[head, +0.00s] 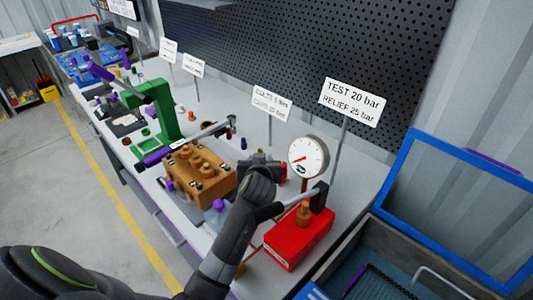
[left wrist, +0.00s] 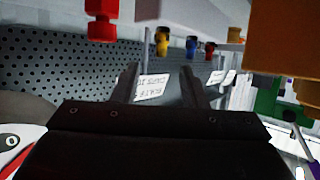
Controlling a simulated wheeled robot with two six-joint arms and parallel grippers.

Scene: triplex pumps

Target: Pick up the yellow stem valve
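The yellow stem valve (left wrist: 162,42) shows in the left wrist view, beyond the fingers and slightly left of centre. In the head view I cannot make it out; my left gripper appears to cover that area. My left gripper (head: 260,170) is over the bench between the brown pump block and the gauge. In the left wrist view its two dark fingers (left wrist: 159,88) are apart with nothing held between them. A red valve-like part (left wrist: 101,20) is to the left of the yellow one; a blue one (left wrist: 191,45) and an orange-red one (left wrist: 210,48) are to its right. My right gripper is not in view.
The brown pump block (head: 198,172) is left of my gripper. A red test pump (head: 298,240) with a lever and a round gauge (head: 308,157) are to its right. A green press (head: 155,110) stands farther left. The pegboard (head: 300,60) is behind; a blue-framed bin (head: 400,160) is at right.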

